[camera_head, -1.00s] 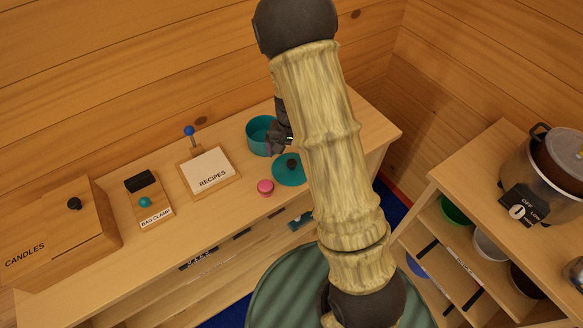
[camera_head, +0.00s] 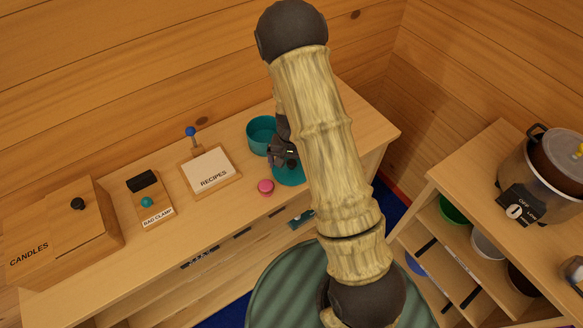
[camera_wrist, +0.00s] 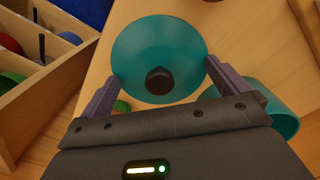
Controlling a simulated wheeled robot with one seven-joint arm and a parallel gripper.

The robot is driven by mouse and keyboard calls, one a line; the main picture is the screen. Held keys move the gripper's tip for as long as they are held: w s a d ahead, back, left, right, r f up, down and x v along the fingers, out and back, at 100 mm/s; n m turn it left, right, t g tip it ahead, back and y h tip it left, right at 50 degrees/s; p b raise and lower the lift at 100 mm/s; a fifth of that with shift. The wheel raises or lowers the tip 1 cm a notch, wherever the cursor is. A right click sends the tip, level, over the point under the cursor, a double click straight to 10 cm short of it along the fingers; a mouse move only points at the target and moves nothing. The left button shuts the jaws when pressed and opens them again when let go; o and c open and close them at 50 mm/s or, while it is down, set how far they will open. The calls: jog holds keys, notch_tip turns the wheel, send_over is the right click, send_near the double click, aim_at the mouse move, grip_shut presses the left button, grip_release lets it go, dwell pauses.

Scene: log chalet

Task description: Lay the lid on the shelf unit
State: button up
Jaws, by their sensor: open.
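The lid (camera_head: 290,176) is a flat teal disc with a black knob. It lies on top of the long wooden unit (camera_head: 225,212), just in front of an open teal pot (camera_head: 262,131). My gripper (camera_head: 284,157) is over the lid and hides part of it. In the wrist view my gripper (camera_wrist: 162,71) is open, with its fingers on either side of the knob and nothing held. The lid (camera_wrist: 160,45) fills the space between and beyond the fingers there. A second wooden unit with open compartments (camera_head: 438,182) stands at the right.
A pink round object (camera_head: 265,187) lies beside the lid. A recipes board (camera_head: 209,170), bag clamp holder (camera_head: 152,200) and candles box (camera_head: 66,232) stand further left. A slow cooker (camera_head: 535,175) stands on the right unit. A round green table (camera_head: 275,290) is in front.

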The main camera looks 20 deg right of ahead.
aim_at(291, 162)
jog(key=shift+s+f, duration=0.1)
jog(key=shift+s, duration=0.1)
grip_shut()
dwell(0.3)
jog(key=r+b, duration=0.1)
jog(key=r, duration=0.9)
jog(key=shift+w+r, duration=0.1)
jog(key=shift+w, duration=0.1)
